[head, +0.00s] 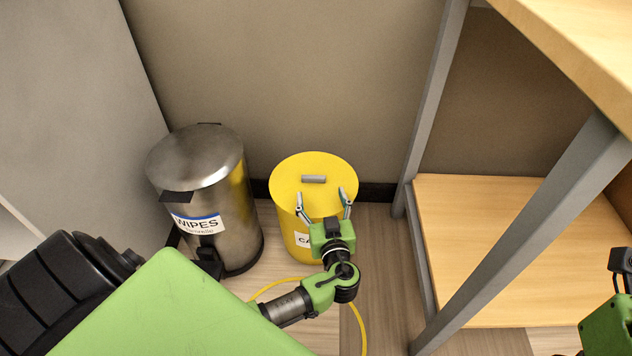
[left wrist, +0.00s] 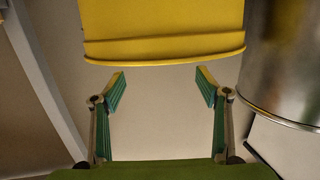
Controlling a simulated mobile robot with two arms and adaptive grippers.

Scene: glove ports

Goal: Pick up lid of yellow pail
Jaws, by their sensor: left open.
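The yellow pail (head: 290,233) stands upright on the floor by the wall. My left gripper (head: 323,200) is open and empty. In the head view its two fingertips appear over the near part of the lid, on the near side of the handle. The left wrist view shows the open fingers (left wrist: 162,82) apart from a yellow rimmed surface (left wrist: 165,20); the handle does not show there. My right gripper's fingers are out of view.
A steel pedal bin (head: 226,190) marked WIPES stands close to the left of the pail. A wooden shelf unit (head: 500,240) with grey legs is on the right. A yellow cable (head: 362,330) lies on the floor in front. The wall is close behind.

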